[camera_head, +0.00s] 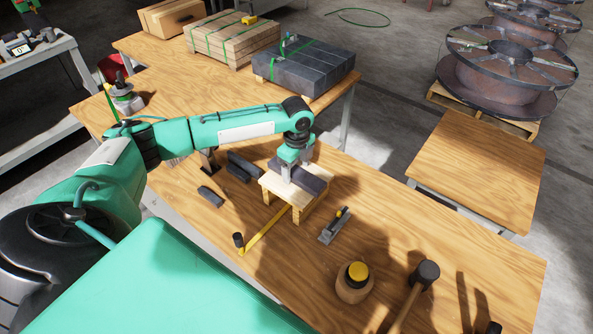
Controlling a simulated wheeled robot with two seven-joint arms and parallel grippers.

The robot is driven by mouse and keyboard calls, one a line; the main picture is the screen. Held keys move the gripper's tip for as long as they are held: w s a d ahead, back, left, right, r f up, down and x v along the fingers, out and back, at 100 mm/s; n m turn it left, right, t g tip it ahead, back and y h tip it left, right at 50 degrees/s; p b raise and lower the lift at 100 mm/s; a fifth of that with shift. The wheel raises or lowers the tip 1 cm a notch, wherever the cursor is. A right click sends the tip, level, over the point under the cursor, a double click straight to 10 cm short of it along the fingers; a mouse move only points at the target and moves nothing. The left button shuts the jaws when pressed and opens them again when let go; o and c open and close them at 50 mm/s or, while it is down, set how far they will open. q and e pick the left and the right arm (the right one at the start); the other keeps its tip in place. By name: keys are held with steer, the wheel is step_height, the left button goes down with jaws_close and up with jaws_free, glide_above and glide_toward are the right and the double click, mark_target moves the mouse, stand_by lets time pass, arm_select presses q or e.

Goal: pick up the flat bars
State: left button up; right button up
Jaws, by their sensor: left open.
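Dark grey flat bars (310,181) lie on a small pale wooden pallet (290,198) on the near table. My left gripper (297,168) points down over these bars, its fingers open and apart. It partly hides the bars, and I cannot tell whether the fingers touch them. More dark bars (240,168) lie on the table left of the pallet, with a shorter dark piece (210,196) nearer to me. My right gripper is out of view.
A yellow-handled hammer (262,234), a hand plane (335,227), a jar (353,284) and a mallet (418,285) lie nearer on the table. Strapped dark bars (305,68) and strapped planks (230,40) stand at the back. A bare table (480,165) stands right.

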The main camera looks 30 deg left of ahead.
arm_select(q)
steer(key=shift+f, duration=0.4)
steer(key=shift+c, duration=0.4)
jaws_close()
steer(key=shift+w+r, duration=0.15)
